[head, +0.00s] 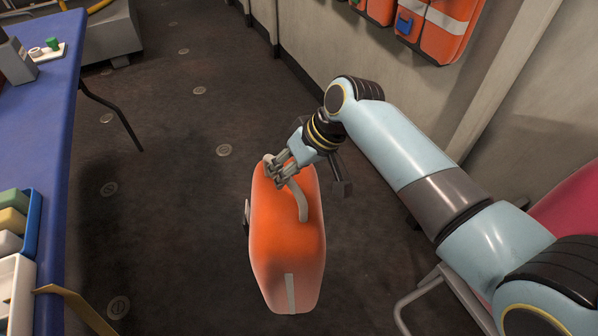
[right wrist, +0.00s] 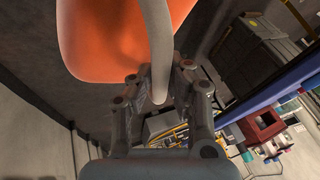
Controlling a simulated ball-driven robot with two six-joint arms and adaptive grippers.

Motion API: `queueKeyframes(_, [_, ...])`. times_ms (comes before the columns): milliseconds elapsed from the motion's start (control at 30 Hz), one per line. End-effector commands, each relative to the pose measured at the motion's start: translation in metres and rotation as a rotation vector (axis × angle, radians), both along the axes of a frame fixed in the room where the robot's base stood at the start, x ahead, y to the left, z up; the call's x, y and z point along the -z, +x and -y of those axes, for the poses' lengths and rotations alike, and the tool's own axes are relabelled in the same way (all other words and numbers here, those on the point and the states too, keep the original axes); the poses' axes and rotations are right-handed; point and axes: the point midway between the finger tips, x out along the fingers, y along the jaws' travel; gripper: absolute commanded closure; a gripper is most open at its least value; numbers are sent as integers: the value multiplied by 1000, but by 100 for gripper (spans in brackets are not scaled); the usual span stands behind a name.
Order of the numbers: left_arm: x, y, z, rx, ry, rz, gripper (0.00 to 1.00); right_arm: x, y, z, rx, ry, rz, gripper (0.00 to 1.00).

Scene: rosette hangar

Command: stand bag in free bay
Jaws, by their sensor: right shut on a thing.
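An orange bag (head: 287,240) with a pale strap handle (head: 299,198) and a pale stripe hangs from my right gripper (head: 276,168) in the middle of the head view. The fingers are shut on the handle at the bag's top. In the right wrist view the bag (right wrist: 120,40) fills the upper left, and its handle (right wrist: 158,45) runs down between the fingers of the right gripper (right wrist: 165,85). Whether the bag's bottom touches the floor is hard to tell. My left gripper is not in view. No free bay can be made out clearly.
A blue-topped table (head: 40,130) with bins (head: 15,225) runs along the left. Orange bags (head: 440,25) hang on the wall at the upper right. A metal-framed seat (head: 425,285) is at the lower right. The dark floor (head: 190,190) between table and bag is clear.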

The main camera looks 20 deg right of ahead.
Motion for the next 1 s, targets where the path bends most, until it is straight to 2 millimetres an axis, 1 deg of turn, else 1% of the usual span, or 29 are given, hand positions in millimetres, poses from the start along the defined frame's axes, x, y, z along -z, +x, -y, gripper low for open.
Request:
queueKeyframes(33, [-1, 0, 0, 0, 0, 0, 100, -8, 8, -2, 1, 5, 19, 100])
queueKeyframes(100, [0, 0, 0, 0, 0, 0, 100, -5, 8, -2, 1, 5, 19, 100])
queueKeyframes(233, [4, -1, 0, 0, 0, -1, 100, 5, 8, -2, 1, 5, 18, 100])
queueKeyframes(433, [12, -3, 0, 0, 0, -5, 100, 29, 7, -2, 2, 6, 16, 100])
queueKeyframes(500, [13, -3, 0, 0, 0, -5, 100, 33, 7, -2, 2, 5, 18, 100])
queueKeyframes(700, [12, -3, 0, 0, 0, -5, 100, 32, 8, -2, 2, 5, 20, 100])
queueKeyframes(733, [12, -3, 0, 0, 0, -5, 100, 40, 0, 0, 0, -1, -1, 84])
queueKeyframes(800, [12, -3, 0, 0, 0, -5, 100, 40, 0, -1, 0, -1, -1, 75])
queueKeyframes(900, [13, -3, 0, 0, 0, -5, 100, 40, 0, -1, 0, -1, 0, 64])
queueKeyframes(1000, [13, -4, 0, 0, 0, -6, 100, 40, 0, 0, 0, -1, 0, 64])
